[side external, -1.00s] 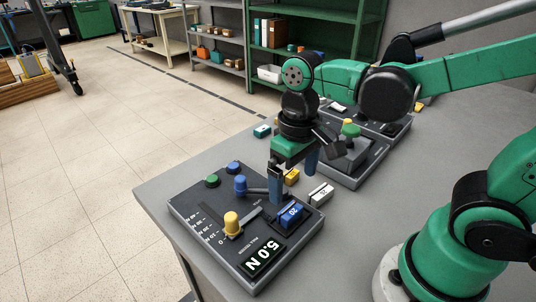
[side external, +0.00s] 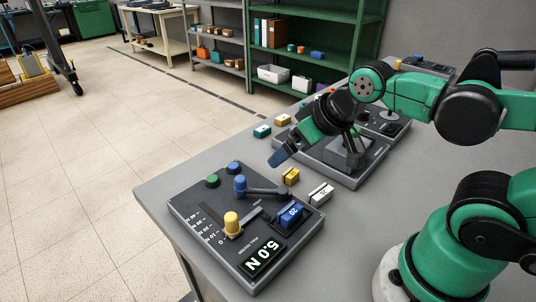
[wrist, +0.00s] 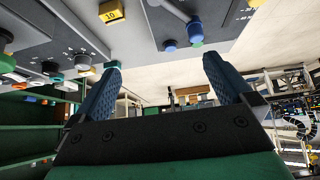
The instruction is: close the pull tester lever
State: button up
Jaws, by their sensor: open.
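The pull tester (side external: 195,207) is a dark grey panel at the near edge of the bench in the side view. Its lever has a blue knob (side external: 240,186) and a dark arm running right to a pivot. A yellow knob (side external: 232,222) sits by the scale near 0, and the display (side external: 263,254) reads 5.0 N. A blue block marked 20 (side external: 290,215) sits at the panel's right side. My gripper (side external: 279,157) is open and empty, tilted, above and behind the panel, clear of the lever. The wrist view shows its spread fingers (wrist: 160,72) and the lever's blue knob (wrist: 195,31).
A white block (side external: 321,193) and a yellow block (side external: 291,176) stand just behind the panel. More blocks, including a teal one (side external: 262,131), lie farther back beside a second device (side external: 325,168). The bench left of the teal block is clear.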

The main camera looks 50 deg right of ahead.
jog(key=shift+w+a+r, duration=0.1)
jog(key=shift+w, duration=0.05)
jog(key=c, duration=0.6)
jog(key=m+g, duration=0.1)
jog(key=g, duration=0.6)
send_over(240, 179)
jog(key=f, duration=0.3)
jog(key=shift+d+f, duration=0.15)
jog(key=shift+d, duration=0.15)
jog(key=shift+w+a+f, duration=0.1)
jog(key=shift+a+f, duration=0.1)
jog(key=shift+f, duration=2.95)
grip_shut()
jog(key=shift+a, duration=0.1)
